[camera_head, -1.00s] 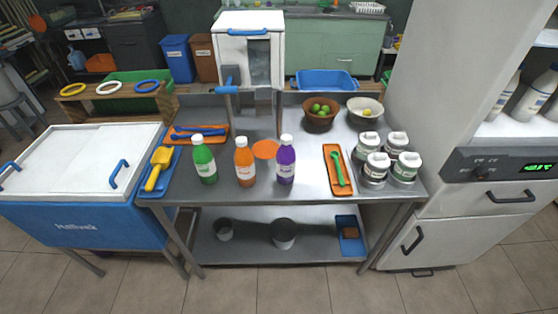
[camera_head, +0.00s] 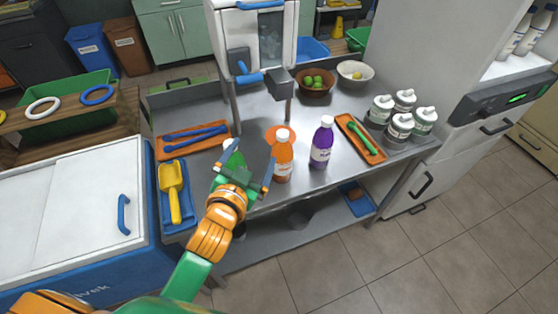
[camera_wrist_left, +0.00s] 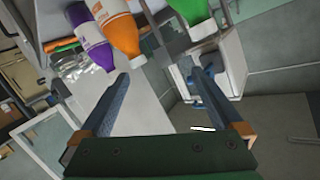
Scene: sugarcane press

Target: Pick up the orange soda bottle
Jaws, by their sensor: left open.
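The orange soda bottle (camera_head: 283,162) stands upright with a white cap near the front edge of the steel table. A purple bottle (camera_head: 322,146) stands to its right. A green bottle (camera_head: 236,157) stands to its left, mostly hidden behind my left gripper (camera_head: 247,165). That gripper is open and empty, in front of the green bottle and just left of the orange one in the head view. In the left wrist view, the orange bottle (camera_wrist_left: 120,32) and purple bottle (camera_wrist_left: 92,40) lie beyond the left finger (camera_wrist_left: 160,78), and the green bottle (camera_wrist_left: 190,12) is at the top. My right gripper is not in view.
The press (camera_head: 258,50) stands behind the bottles, with an orange disc (camera_head: 272,132) on the table. An orange tray (camera_head: 358,138) with a green spoon and several white-lidded jars (camera_head: 400,126) are at the right. A yellow scoop (camera_head: 174,190) lies at the left.

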